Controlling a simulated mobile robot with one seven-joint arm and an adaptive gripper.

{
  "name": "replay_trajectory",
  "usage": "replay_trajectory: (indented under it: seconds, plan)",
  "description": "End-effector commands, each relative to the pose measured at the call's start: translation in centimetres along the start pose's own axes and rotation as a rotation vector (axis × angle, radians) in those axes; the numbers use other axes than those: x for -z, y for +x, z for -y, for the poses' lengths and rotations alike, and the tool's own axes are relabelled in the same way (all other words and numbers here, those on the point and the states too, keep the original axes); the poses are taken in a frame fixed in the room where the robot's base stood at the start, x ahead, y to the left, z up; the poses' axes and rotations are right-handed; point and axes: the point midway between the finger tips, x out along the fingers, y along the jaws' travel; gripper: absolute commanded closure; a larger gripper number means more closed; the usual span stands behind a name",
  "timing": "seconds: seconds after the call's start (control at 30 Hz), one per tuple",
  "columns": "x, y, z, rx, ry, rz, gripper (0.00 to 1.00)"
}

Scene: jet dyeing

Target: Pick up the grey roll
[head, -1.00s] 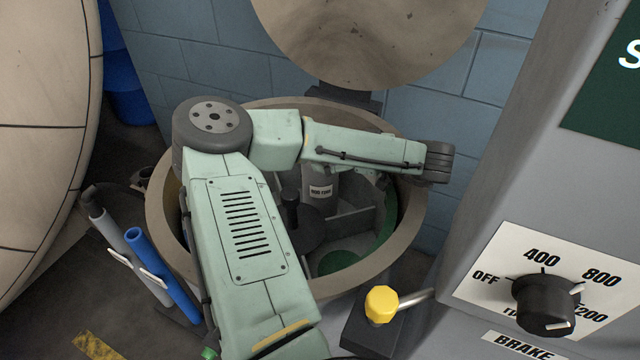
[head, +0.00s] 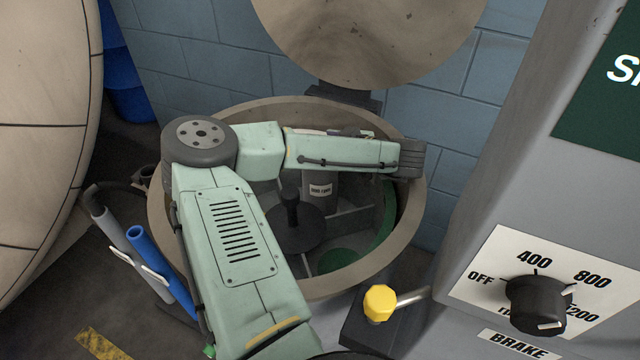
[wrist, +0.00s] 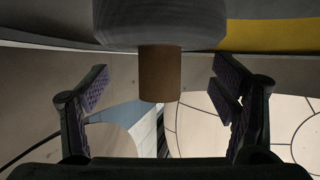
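In the wrist view a wide dark-grey rounded body, seemingly the grey roll (wrist: 160,25), fills the top middle, with a short brown core (wrist: 160,75) sticking out below it. My gripper (wrist: 162,84) is open. Its purple-padded fingers stand apart on the left and right, with the core in the gap between them as seen from the camera. I see no contact; the depth is hard to judge. In the head view my arm reaches over the open round vessel (head: 165,235), and my gripper and the roll are not made out there.
The vessel holds a grey cylinder with a white label (head: 320,190) and a dark disc with a knob (head: 295,235). A yellow-knobbed lever (head: 380,303) and a grey control panel (head: 500,250) stand at right. Blue (head: 150,260) and grey (head: 112,232) tubes stand at left.

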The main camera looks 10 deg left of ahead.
Motion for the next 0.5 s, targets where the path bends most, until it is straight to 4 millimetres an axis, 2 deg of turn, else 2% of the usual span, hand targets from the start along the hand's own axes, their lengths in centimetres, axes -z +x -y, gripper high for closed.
replay_trajectory:
  seconds: [0.07, 0.5]
  plan:
    - [0.0, -0.01, 0.0, 0.0, 0.0, 0.0, 0.28]
    - [-0.22, -0.01, -0.05, -0.003, 0.001, 0.005, 0.58]
